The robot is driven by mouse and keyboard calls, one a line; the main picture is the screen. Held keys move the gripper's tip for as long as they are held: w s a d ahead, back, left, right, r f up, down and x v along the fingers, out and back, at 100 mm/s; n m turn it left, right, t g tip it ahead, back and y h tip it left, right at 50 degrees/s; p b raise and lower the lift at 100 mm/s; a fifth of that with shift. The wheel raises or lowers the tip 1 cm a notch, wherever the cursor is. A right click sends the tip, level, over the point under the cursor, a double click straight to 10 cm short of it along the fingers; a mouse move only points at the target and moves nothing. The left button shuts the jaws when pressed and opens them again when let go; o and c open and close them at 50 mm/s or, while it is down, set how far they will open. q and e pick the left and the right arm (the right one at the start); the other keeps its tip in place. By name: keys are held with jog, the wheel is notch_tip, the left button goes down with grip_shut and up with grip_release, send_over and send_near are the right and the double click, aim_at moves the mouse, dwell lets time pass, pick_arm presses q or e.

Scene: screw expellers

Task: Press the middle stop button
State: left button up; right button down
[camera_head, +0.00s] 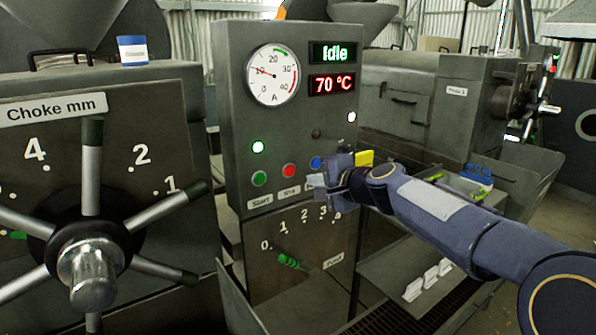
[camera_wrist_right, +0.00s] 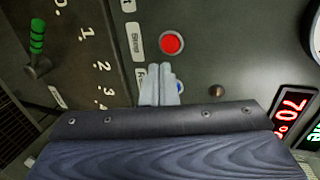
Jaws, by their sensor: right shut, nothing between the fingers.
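The red stop button (camera_head: 289,171) is the middle one of three on the grey control panel (camera_head: 236,95), between the green start button (camera_head: 259,179) and the blue button (camera_head: 316,162). In the right wrist view the red button (camera_wrist_right: 172,43) shows clear and uncovered, beside its label. My right gripper (camera_head: 318,184) is shut and empty, close to the panel, just below and right of the red button. In the right wrist view its fingertips (camera_wrist_right: 163,72) lie beside the red button and partly cover the blue button (camera_wrist_right: 180,87). My left gripper is not in view.
A display (camera_head: 332,53) reads Idle, above one reading 70 °C, next to a round dial (camera_head: 273,75). A green lever (camera_head: 292,262) with a numbered scale sits below the buttons. A large spoked choke wheel (camera_head: 92,262) stands at the left.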

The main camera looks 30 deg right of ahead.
aim_at(290, 169)
jog(key=x, duration=0.2)
jog(key=p+x, duration=0.1)
jog(key=x, duration=0.1)
jog(key=r+p+x, duration=0.1)
jog(key=x, duration=0.2)
jog(key=shift+w, duration=0.25)
jog(key=shift+w+a+r+p, duration=0.15)
jog(key=shift+w+p, duration=0.25)
jog(key=shift+w, duration=0.2)
jog(key=shift+r, duration=0.1)
